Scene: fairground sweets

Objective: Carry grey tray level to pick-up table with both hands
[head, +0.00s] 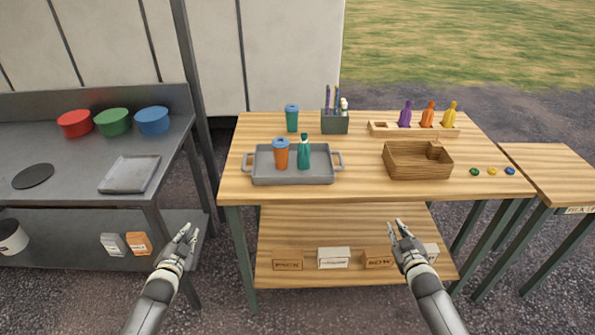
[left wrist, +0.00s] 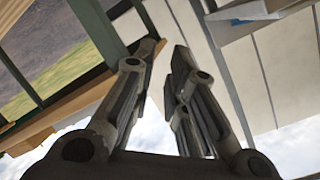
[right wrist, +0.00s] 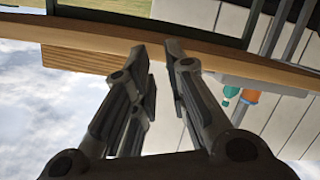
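The grey tray (head: 293,178) sits flat on the left part of the wooden table (head: 360,188), with a handle at its left and right ends. An orange cup with a blue lid (head: 281,155) and a teal bottle (head: 304,153) stand upright on it. The pick-up table (head: 560,178) is at the far right, with a label on its front edge, partly cut off. My left gripper (head: 187,235) is open and empty, in front of the gap left of the wooden table. My right gripper (head: 401,230) is open and empty, in front of that table's edge. Neither touches the tray.
A teal cup (head: 292,118) and a dark holder (head: 335,122) stand behind the tray. A metal counter (head: 70,165) with coloured bowls stands at left.

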